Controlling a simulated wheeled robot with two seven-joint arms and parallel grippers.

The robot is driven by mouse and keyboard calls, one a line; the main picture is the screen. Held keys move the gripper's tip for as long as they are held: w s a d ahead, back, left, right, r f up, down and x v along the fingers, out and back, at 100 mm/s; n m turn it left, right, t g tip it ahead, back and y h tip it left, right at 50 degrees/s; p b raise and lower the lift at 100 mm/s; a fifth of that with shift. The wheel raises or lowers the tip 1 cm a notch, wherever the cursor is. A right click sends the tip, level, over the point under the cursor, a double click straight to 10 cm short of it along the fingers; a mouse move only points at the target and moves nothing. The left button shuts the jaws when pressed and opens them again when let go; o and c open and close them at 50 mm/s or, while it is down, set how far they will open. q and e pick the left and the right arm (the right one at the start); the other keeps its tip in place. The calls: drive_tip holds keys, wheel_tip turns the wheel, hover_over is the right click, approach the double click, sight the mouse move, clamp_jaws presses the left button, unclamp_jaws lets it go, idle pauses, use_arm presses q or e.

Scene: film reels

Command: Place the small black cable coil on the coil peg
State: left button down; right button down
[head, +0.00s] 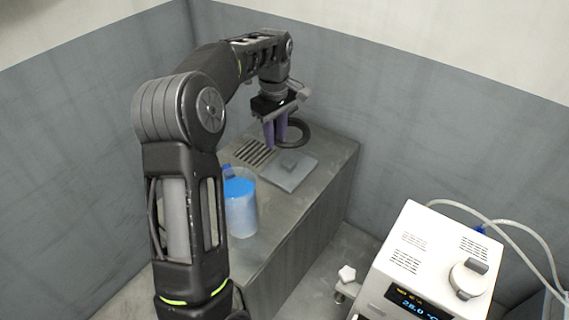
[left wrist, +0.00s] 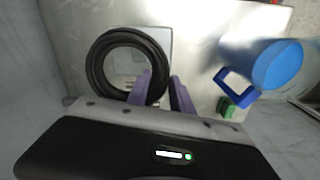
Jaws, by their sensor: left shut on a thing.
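My left gripper (head: 275,145) is shut on the small black cable coil (head: 307,133), with its purple fingers pointing down at the coil's left side. The coil hangs above the bench, near a flat grey plate (head: 284,180) with a short raised grey piece (head: 291,162), which looks like the coil peg. In the left wrist view the coil (left wrist: 97,62) is a thick black ring at the left finger of the gripper (left wrist: 163,76), overlapping the pale plate (left wrist: 162,42) behind it. The coil's exact height above the peg is unclear. My right gripper is not in view.
A clear container with a blue lid (head: 239,190) stands on the grey bench (head: 325,180), left of the plate and partly behind my arm. A slotted grille (head: 256,152) lies beside the plate. A white device with a display (head: 420,255) is at lower right. Walls close in behind.

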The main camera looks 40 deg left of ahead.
sight(276, 147)
use_arm(q)
drive_tip(key=shift+f, duration=2.1)
wheel_tip(276, 147, down, 5)
drive_tip(key=shift+p, duration=0.55)
drive_tip(key=shift+f+b, duration=0.5)
drive_tip(key=shift+f, duration=0.1)
drive_tip(key=c, duration=1.1)
unclamp_jaws()
